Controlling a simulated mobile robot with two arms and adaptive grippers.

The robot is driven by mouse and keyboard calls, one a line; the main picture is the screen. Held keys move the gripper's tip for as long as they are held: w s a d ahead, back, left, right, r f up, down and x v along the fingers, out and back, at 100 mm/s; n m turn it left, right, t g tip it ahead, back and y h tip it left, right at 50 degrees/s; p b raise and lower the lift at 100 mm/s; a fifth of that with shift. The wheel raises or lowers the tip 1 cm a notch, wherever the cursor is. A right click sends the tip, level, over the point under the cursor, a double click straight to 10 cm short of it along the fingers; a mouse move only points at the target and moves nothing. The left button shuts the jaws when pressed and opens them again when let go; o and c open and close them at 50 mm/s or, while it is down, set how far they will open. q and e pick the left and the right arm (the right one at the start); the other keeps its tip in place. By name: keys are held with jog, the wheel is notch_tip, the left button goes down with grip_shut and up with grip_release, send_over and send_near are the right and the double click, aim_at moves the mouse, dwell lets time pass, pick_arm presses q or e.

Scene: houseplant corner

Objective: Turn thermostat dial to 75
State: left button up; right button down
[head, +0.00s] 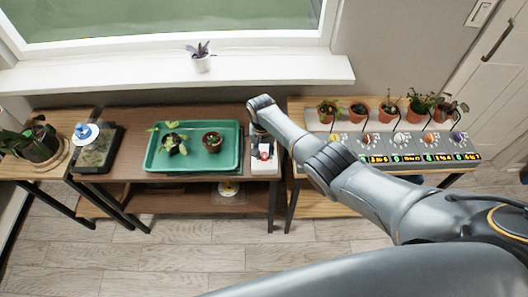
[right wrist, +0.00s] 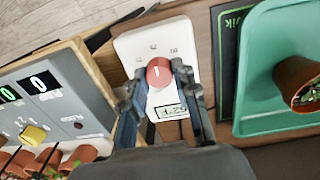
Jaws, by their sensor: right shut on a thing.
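The thermostat is a white box (right wrist: 136,48) with a round red dial (right wrist: 159,72) in the right wrist view. The dial has a white pointer line, and a small display (right wrist: 171,111) beside it shows digits too small and turned to read surely. My right gripper (right wrist: 160,80) is shut on the red dial, one finger on each side. In the head view the thermostat (head: 264,168) stands at the right end of the middle table, with the red dial (head: 264,151) showing below my right wrist. My left gripper is not in view.
A green tray (head: 226,163) with two potted plants lies left of the thermostat. A control panel (head: 408,148) with several colored knobs and potted plants behind it stands on the right table. A glass terrarium (head: 97,152) is at left.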

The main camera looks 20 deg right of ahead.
aim_at(263, 155)
jog(key=c, duration=1)
grip_release()
jog(key=r, duration=1.2)
jog(key=shift+w+a, duration=0.1)
jog(key=shift+a, duration=0.15)
jog(key=shift+f, duration=0.1)
